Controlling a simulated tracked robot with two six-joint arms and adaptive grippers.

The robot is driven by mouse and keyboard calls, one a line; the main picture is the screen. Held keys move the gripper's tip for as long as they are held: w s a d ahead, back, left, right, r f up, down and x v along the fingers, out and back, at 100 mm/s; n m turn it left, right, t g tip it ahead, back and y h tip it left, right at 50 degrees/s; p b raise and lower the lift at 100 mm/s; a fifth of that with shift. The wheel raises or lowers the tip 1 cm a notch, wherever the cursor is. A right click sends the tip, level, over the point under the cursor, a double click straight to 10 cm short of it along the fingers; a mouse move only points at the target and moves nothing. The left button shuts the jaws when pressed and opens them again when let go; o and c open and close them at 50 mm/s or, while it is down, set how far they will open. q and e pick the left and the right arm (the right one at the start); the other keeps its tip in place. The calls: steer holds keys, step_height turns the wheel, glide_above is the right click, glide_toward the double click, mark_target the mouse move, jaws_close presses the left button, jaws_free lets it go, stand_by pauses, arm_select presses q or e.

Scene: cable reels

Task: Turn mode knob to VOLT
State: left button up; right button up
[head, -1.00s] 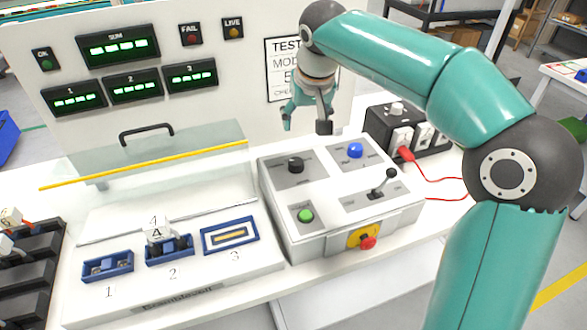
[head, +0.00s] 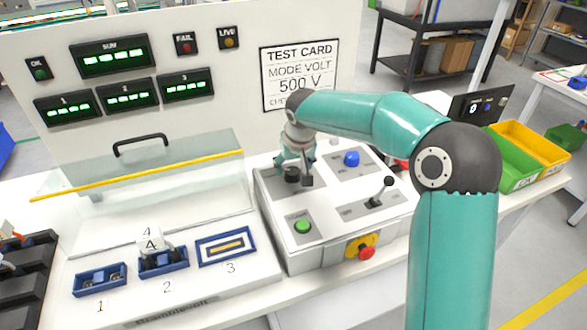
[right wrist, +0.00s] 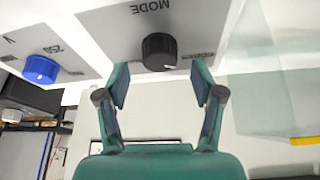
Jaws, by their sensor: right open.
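The black mode knob (head: 292,175) sits on a grey plate on the top left of the control box (head: 283,232). In the right wrist view the knob (right wrist: 159,52) lies beyond and between my fingertips, under the upside-down word MODE. My right gripper (head: 295,170) is over the knob in the head view; its fingers (right wrist: 160,88) are open, one on each side. I cannot tell if they touch the knob. The test card (head: 300,75) reads MODE VOLT, 500 V. My left gripper is not in view.
A blue knob (head: 351,159), a lever (head: 381,192), a green button (head: 303,227) and a red stop button (head: 367,253) are on the same box. A clear cover with a yellow edge (head: 140,174) stands to the left. Green and yellow bins (head: 530,146) are at the right.

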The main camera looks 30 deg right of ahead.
mark_target(291, 171)
steer(key=shift+x, duration=1.6)
steer(key=c, duration=1.1)
steer(key=shift+w+f+m+h+b, duration=0.15)
steer(key=shift+m+h+b, duration=0.25)
steer(key=shift+m+b, duration=0.95)
steer(key=shift+a+m+g+h+b, duration=0.15)
steer(key=shift+m+g+h+b, duration=0.3)
steer(key=shift+m+b, duration=0.6)
steer(key=m+g, duration=0.1)
steer(key=m, duration=0.1)
steer(key=shift+m+h, duration=0.35)
steer(key=shift+m, duration=0.05)
steer(key=shift+r+m+g+h+p, duration=0.15)
steer(key=shift+m+g, duration=0.25)
steer(key=shift+m, duration=0.6)
steer(key=shift+r+m+g+h+p, duration=0.15)
steer(key=shift+m+g+p, duration=0.15)
steer(key=shift+m, duration=0.7)
steer(key=shift+c, duration=0.2)
steer(key=shift+f, duration=0.1)
